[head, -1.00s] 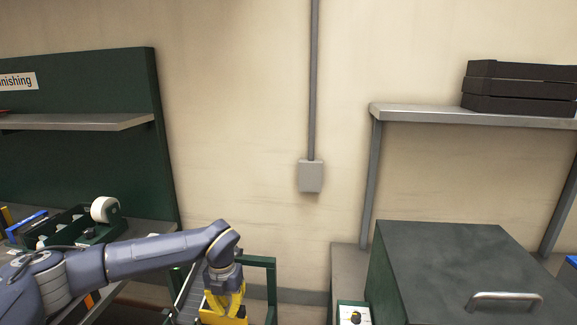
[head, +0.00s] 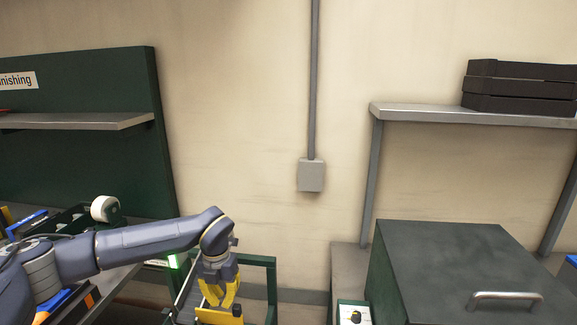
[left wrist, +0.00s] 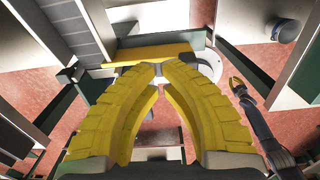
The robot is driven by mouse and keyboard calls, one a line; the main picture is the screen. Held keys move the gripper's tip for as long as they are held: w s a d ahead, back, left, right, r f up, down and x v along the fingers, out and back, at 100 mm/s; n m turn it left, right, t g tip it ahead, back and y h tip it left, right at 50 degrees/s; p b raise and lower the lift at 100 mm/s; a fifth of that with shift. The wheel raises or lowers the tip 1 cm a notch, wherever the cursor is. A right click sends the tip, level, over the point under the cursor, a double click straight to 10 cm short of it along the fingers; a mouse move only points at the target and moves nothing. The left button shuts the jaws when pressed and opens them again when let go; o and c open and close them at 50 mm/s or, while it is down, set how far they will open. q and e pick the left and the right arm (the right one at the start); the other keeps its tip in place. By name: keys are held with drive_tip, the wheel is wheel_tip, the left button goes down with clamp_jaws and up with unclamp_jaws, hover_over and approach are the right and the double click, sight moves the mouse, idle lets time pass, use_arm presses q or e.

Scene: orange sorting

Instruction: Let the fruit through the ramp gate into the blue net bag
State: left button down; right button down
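My left gripper (head: 221,302) has yellow fingers and points down at a yellow plate (head: 216,317), which looks like the ramp gate, at the bottom of the head view. In the left wrist view the fingertips (left wrist: 160,72) come close together at a small grey piece in front of the yellow plate (left wrist: 150,52). I cannot tell whether they grip it. My right gripper (left wrist: 238,86) shows small and yellow-fingered at the right of the left wrist view, well apart; its opening is unclear. I see no fruit and cannot make out the blue net bag.
A dark green frame (head: 272,290) stands around the gate, close to my left gripper. A control box (head: 353,314) and a large dark cabinet (head: 450,262) stand to the right. A green workbench panel (head: 85,120) is at the left.

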sight(226, 313)
use_arm(q)
drive_tip(key=shift+r, duration=2.35)
drive_tip(key=shift+d, duration=0.1)
